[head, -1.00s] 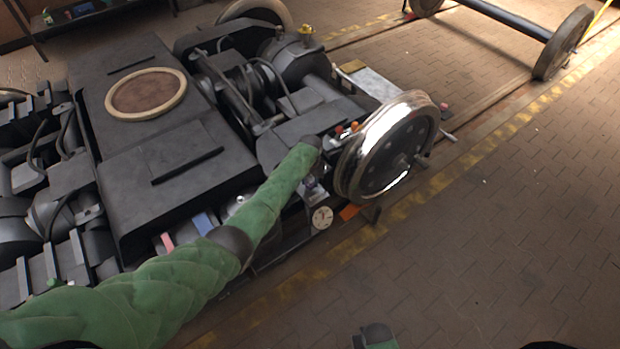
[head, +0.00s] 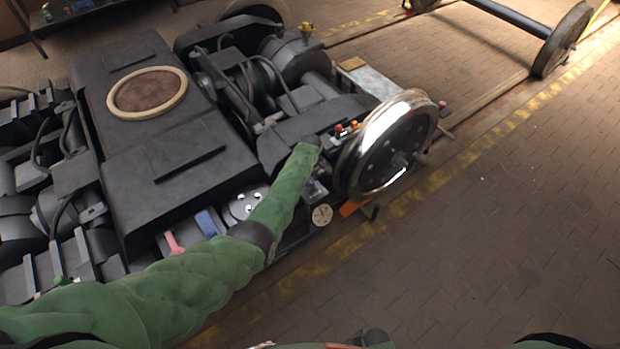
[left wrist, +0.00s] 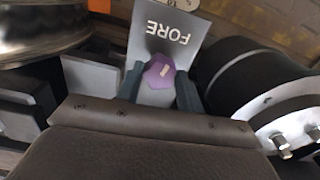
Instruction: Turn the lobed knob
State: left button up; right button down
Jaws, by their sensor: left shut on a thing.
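The lobed knob (left wrist: 158,72) is purple with a pale mark on its face and shows in the left wrist view, in front of a grey plate lettered FORE (left wrist: 168,32). My left gripper (left wrist: 159,88) has one dark finger on each side of the knob and is shut on it. In the head view the left forearm reaches down to the bogie's near side, beside the shiny wheel, and its wrist hides most of the gripper and knob. My right gripper does not show.
The shiny wheel (head: 388,145) stands close to the right of my left wrist. A round white dial (head: 322,215) and an orange piece (head: 352,207) sit below. A black cylinder (left wrist: 240,75) is right of the knob. The paved floor (head: 500,240) at right is clear.

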pick_arm(q)
jog(key=shift+n, duration=1)
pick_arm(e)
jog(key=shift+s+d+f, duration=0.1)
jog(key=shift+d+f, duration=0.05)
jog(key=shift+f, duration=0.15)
pick_arm(q)
jog(key=o, duration=1)
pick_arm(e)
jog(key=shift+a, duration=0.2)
pick_arm(q)
jog(key=shift+r, duration=0.15)
